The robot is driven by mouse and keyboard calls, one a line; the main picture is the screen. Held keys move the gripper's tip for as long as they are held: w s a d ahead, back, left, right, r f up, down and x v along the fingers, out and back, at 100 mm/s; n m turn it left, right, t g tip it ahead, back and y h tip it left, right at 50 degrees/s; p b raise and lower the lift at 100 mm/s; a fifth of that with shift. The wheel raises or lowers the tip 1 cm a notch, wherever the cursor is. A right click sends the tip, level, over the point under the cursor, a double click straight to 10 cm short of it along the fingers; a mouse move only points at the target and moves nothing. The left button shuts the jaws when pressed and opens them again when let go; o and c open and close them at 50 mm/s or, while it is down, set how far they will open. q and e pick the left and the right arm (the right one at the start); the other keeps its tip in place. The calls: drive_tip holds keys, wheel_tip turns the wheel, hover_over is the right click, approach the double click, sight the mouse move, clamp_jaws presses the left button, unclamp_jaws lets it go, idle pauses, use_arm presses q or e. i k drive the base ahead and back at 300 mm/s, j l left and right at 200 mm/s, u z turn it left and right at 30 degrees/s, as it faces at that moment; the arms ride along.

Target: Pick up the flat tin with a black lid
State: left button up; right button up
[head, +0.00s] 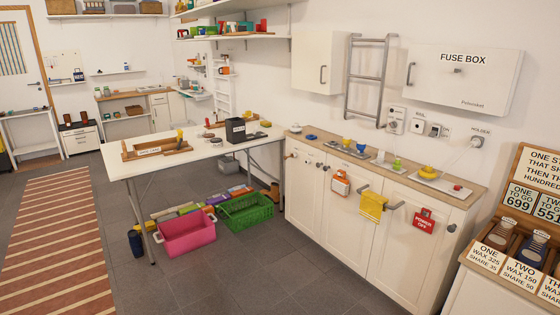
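I cannot make out a flat tin with a black lid for certain; things are small at this distance. Small dark items (256,136) lie on the white table (200,160) to the right of a black box (235,130), too small to identify. In the sloped display at the right, a dark item (499,234) stands behind the card marked ONE, and another (531,250) behind the card marked TWO. Neither of my grippers is in view.
A pink crate (187,237) and a green crate (246,212) stand on the floor by the table. White cabinets (340,215) line the wall under a wooden counter with small items. The grey floor in front is clear; a striped rug (60,245) lies left.

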sight(215, 142)
drive_tip(key=i, duration=1.25)
drive_tip(key=i+l+u, duration=0.15)
drive_tip(key=i, duration=1.1)
drive_tip(key=i+l+u, duration=0.15)
drive_tip(key=i+u, duration=0.25)
drive_tip(key=i, duration=0.15)
drive_tip(key=i+l+u, duration=0.8)
drive_tip(key=i+l, duration=0.1)
drive_tip(key=i, duration=0.1)
